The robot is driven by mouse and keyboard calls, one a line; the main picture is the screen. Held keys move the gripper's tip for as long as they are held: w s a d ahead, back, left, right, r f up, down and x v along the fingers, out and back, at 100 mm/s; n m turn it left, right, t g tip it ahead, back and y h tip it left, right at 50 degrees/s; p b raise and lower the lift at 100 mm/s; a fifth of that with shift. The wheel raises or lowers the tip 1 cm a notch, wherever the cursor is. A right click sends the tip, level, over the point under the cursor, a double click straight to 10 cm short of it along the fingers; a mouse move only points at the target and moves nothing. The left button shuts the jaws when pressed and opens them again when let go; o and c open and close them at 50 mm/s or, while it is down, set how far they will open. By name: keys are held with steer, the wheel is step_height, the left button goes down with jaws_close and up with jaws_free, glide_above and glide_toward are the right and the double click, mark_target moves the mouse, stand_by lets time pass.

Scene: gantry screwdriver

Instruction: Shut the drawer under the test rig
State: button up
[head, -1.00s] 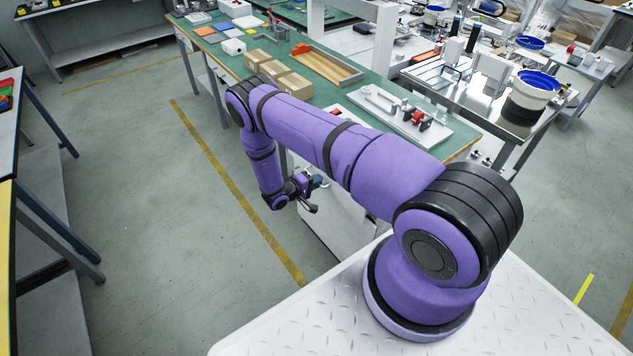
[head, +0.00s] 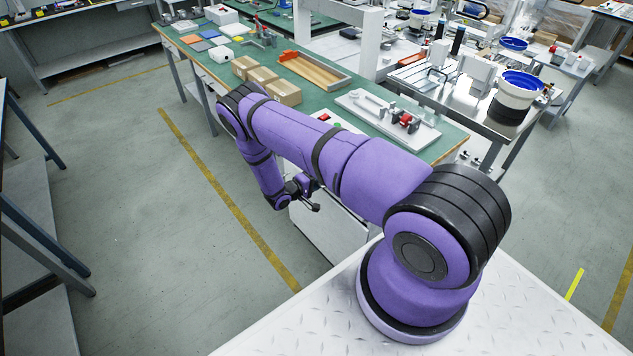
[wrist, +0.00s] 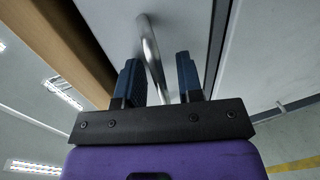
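The white drawer unit (head: 328,232) is under the near end of the green bench. My arm partly hides it, and I cannot tell how far the drawer stands out. A white base plate with grey fittings and a red part (head: 388,118), apparently the test rig, sits on the bench above. My gripper (head: 308,193) is low at the front of the unit. In the wrist view, its two dark fingers (wrist: 159,80) are apart, one on each side of the metal bar handle (wrist: 150,50). Gaps show beside the bar, so the fingers do not clamp it.
The green bench (head: 335,105) carries cardboard boxes (head: 267,80) and a wooden tray (head: 312,70) above my forearm. A metal workstation with a blue-rimmed bucket (head: 518,90) stands at the right. The floor left of the bench is clear, with another table (head: 40,230) at the far left.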

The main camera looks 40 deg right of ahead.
steer(key=shift+a, duration=0.1)
steer(key=v, duration=1)
steer(key=shift+a, duration=0.3)
